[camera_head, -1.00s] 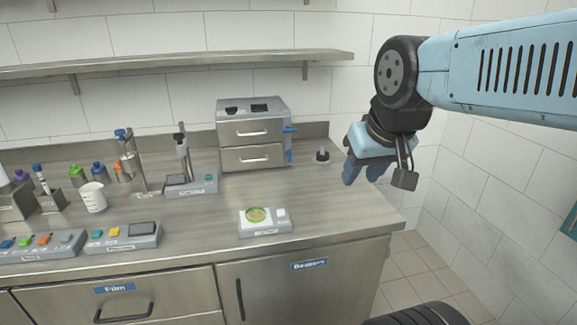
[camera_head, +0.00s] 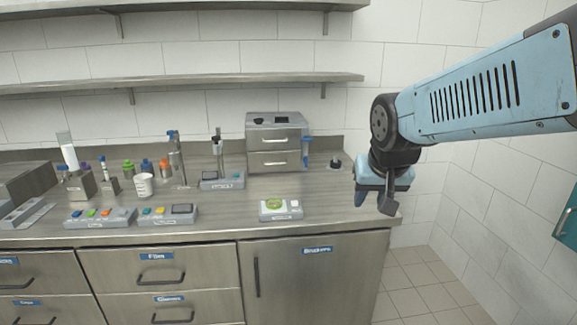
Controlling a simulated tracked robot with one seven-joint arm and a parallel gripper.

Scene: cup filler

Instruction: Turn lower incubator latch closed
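The incubator (camera_head: 275,142) is a grey box with two stacked drawers, at the back right of the counter. Both drawer fronts look shut. Blue latch parts show on its right side: an upper one (camera_head: 307,139) and the lower latch (camera_head: 307,160), which seems to hang upright; its exact angle is too small to tell. My gripper (camera_head: 372,200) points down over the counter's right end, to the right of and nearer than the incubator, apart from it. Its fingers are partly hidden by its own body, and I see nothing held.
A small black-knobbed item (camera_head: 335,162) stands on the counter between the incubator and my gripper. Button panels (camera_head: 100,217) and bottles (camera_head: 146,165) stand left. Shelves (camera_head: 200,83) run above.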

